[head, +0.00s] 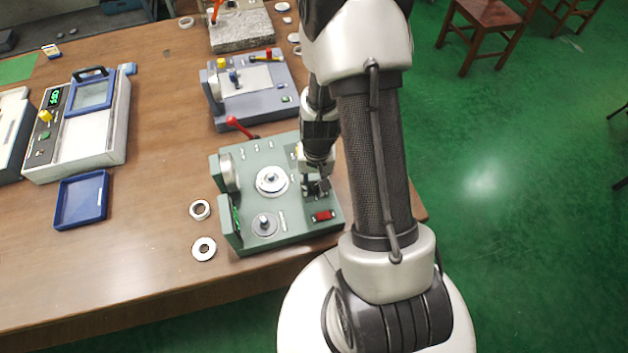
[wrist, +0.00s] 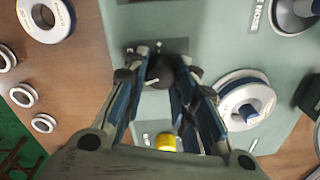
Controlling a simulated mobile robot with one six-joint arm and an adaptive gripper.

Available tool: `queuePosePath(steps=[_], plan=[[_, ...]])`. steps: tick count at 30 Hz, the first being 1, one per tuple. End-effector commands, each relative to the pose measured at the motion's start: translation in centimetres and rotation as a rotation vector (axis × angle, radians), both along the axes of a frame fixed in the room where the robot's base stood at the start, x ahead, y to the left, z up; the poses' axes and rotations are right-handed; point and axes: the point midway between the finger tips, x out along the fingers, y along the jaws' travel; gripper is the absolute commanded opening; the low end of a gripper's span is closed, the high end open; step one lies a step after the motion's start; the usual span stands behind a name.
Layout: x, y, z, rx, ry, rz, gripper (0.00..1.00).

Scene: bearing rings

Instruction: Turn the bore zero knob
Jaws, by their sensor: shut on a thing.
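A dark round knob (wrist: 160,71) with small white tick marks beside it stands on the pale green instrument panel in the wrist view. I take it as the bore zero knob; no legible label on it confirms this. My gripper (wrist: 158,84) is shut on the knob, with a blue-lined finger on each side of it. In the head view my gripper (head: 318,188) is down at the right part of the green instrument (head: 262,163), and the knob is hidden there by the fingers. The knob's turn angle is hard to read.
A yellow knob (wrist: 168,142) sits close below the fingers, and a white round fixture with a blue centre (wrist: 247,103) is to the right.

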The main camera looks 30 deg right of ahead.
Motion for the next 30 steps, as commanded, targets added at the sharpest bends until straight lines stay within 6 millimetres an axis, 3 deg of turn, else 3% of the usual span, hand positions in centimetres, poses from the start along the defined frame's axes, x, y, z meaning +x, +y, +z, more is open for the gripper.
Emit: queuePosePath(steps=[9, 23, 24, 30], plan=[[-0.01, 0.0, 0.02, 0.0, 0.0, -0.098, 0.01], [-0.01, -0.01, -0.02, 0.0, -0.001, -0.109, 0.01], [-0.01, -0.02, -0.02, 0.0, -0.001, -0.109, 0.28], [-0.02, -0.01, -0.01, 0.0, 0.0, -0.108, 0.41]])
